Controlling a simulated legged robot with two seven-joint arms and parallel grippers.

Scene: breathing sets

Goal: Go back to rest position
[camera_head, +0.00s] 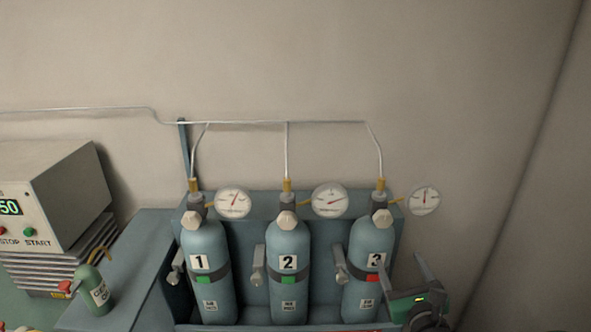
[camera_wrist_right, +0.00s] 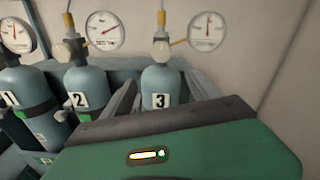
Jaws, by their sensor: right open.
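My right gripper (camera_head: 398,264) is at the lower right of the head view, in front of and just right of cylinder 3 (camera_head: 368,240). My left gripper is not in view.
Cylinder 1 (camera_head: 205,245) and cylinder 2 (camera_head: 288,250) stand upright in the blue rack with green band markers; cylinder 3's is red. Gauges (camera_head: 330,200) sit beside the valves. A small green cylinder (camera_head: 94,290) and a control box (camera_head: 45,195) are at left. The right side is clear.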

